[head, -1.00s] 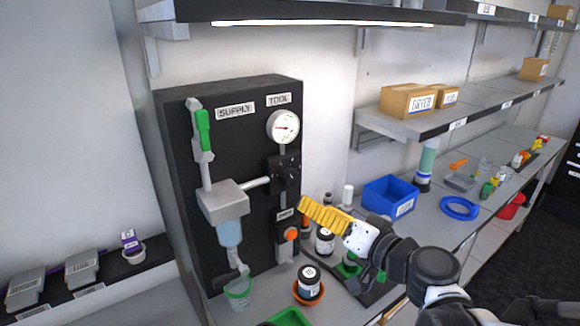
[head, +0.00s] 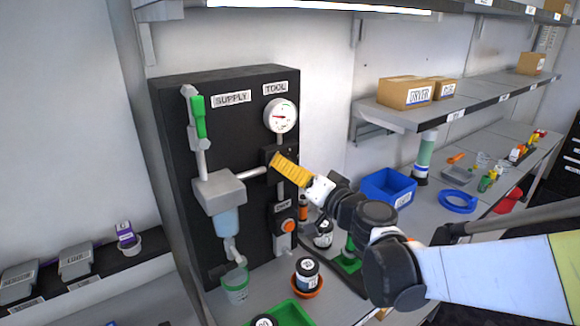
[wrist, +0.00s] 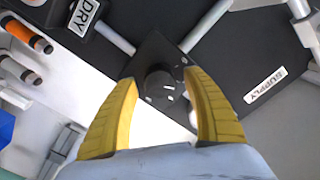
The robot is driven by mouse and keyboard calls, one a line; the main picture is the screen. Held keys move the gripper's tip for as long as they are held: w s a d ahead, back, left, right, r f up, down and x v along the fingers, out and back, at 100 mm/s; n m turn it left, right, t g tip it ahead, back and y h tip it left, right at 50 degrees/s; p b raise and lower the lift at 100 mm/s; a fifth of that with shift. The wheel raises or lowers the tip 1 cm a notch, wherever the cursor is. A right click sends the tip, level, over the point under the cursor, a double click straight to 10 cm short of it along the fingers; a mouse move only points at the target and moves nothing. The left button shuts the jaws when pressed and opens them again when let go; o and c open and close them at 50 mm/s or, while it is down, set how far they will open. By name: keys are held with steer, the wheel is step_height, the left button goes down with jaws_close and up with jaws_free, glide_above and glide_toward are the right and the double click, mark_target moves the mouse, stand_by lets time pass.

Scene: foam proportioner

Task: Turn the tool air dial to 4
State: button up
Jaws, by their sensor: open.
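The tool air dial (wrist: 160,84) is a dark round knob on a black square plate in the wrist view. White marks show on and near it, but I cannot read its setting. My gripper (wrist: 163,90) has its two yellow fingers apart, one on each side of the knob, with gaps visible on both sides. In the head view my gripper (head: 274,160) is in front of the black panel, below the round gauge (head: 281,116) and the TOOL label (head: 276,88). There the yellow fingers hide most of the dial.
The black panel (head: 170,110) also carries a SUPPLY label (head: 231,98), a green-handled valve (head: 199,117) and a grey filter unit (head: 219,193). An orange button (head: 288,226) sits below the dial. Bottles (head: 307,272), a green cup (head: 236,286) and a blue bin (head: 388,187) stand on the bench.

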steer(key=c, duration=1.2)
steer(key=shift+m, duration=0.5)
steer(key=m, duration=0.3)
steer(key=shift+m, duration=0.4)
steer(key=m, duration=0.4)
steer(key=shift+m+p, duration=0.35)
steer(key=shift+m, duration=0.05)
